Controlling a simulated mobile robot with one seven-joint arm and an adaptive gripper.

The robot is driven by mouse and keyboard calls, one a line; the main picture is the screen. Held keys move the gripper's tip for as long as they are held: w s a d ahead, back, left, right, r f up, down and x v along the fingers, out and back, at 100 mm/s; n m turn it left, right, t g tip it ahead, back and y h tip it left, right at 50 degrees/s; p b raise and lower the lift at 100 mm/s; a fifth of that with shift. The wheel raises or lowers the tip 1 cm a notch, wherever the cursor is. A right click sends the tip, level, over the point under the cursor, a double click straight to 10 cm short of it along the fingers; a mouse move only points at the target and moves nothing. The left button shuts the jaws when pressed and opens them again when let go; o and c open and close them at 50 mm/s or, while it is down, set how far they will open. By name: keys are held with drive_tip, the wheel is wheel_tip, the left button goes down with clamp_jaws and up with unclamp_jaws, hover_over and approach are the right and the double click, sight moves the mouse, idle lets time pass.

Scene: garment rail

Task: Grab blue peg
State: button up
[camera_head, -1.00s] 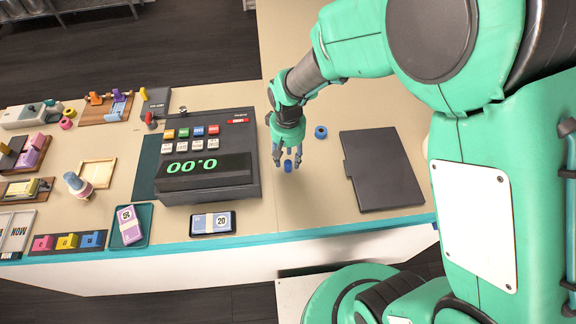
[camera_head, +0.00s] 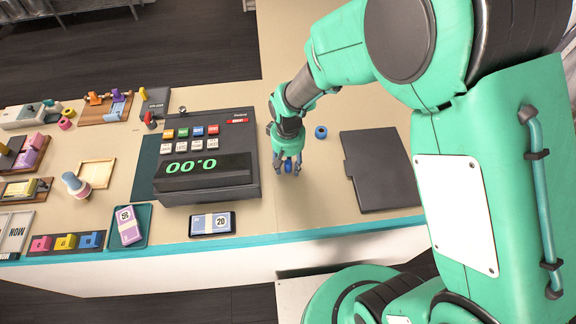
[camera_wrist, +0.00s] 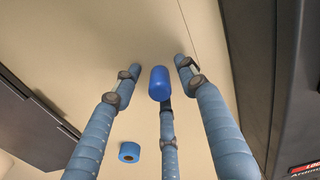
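The blue peg (camera_wrist: 159,82) is a short, smooth, rounded cylinder. In the wrist view it stands between the spread fingers of my gripper (camera_wrist: 158,85), close to the middle finger's tip, which it partly hides. The two outer fingers are clear of it on either side. In the head view my gripper (camera_head: 289,168) is low over the counter to the right of the cash register, with the blue peg (camera_head: 288,166) partly hidden among the fingers. My gripper is open.
The dark cash register (camera_head: 208,157) stands to the left, a dark flat case (camera_head: 381,170) to the right. The counter's front edge is near.

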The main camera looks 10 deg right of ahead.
sight(289, 164)
clamp_jaws()
drive_tip(key=shift+r, duration=0.1)
drive_tip(key=shift+r, duration=0.55)
drive_tip(key=shift+s+d+r+p, duration=0.1)
drive_tip(key=shift+s+r+p, duration=0.1)
drive_tip(key=shift+r, duration=0.4)
drive_tip(key=shift+s+r+p, duration=0.15)
drive_tip(key=shift+s+r, duration=0.05)
drive_tip(key=shift+r, duration=0.4)
drive_tip(key=s+d, duration=0.1)
drive_tip(key=s, duration=0.4)
drive_tip(key=s+d+r, duration=0.1)
drive_tip(key=s, duration=0.3)
drive_tip(key=s+d+p, duration=0.1)
drive_tip(key=s+d, duration=0.1)
drive_tip(key=s, duration=0.3)
drive_tip(key=shift+s+r, duration=0.15)
drive_tip(key=shift+s, duration=0.15)
